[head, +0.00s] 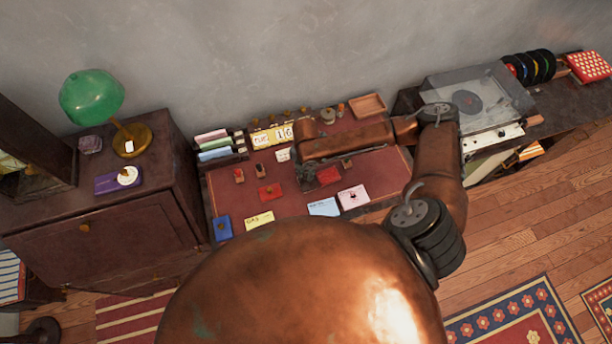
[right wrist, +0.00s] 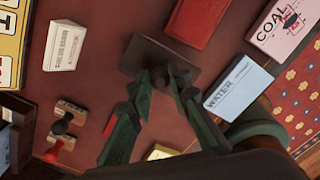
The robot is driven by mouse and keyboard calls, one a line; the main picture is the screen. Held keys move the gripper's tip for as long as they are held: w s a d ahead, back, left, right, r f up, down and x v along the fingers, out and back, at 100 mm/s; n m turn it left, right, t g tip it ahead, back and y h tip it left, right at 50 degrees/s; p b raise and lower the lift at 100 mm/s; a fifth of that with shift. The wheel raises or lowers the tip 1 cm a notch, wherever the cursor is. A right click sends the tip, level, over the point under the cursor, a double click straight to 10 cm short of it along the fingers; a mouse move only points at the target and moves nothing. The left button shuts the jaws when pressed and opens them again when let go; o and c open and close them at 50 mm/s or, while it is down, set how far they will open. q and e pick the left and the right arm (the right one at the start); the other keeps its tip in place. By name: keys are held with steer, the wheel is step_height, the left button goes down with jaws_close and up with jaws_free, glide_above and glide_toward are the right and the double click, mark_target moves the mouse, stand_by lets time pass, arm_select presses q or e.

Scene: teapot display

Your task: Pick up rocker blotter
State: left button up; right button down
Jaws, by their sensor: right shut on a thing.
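The rocker blotter (right wrist: 160,60) shows in the right wrist view as a dark brown block, partly covered by the fingers. My right gripper (right wrist: 166,78) is shut on it, with a fingertip at each side of its middle. In the head view my right gripper (head: 305,180) is over the middle of the red desk top (head: 385,168). There the blotter is hidden or too dark to tell from the gripper. I cannot tell whether it touches the desk. My left gripper is not in view.
A red box (right wrist: 203,24) lies close beside the blotter. A blue WATER card (head: 323,207), pink COAL card (head: 354,197) and yellow card (head: 260,220) lie along the front. Stamps (head: 239,175) and a letter rack (head: 215,146) stand left. A record player (head: 478,105) is right.

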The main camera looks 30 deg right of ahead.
mark_target(305, 175)
steer(key=shift+r, duration=0.55)
step_height(305, 175, up, 3)
steer(key=shift+s+a+f, duration=0.1)
steer(key=shift+a+f, duration=0.05)
steer(key=shift+f, duration=0.05)
steer(key=s+a+r+p, duration=0.2)
steer(key=s+a+r, duration=0.1)
steer(key=s, duration=0.3)
steer(key=s+a+r+p, duration=0.2)
steer(key=s+a+r, duration=0.1)
steer(key=s+r, duration=0.3)
steer(key=shift+a+r+p, duration=0.15)
steer(key=shift+a+p, duration=0.15)
steer(key=shift+p, duration=0.05)
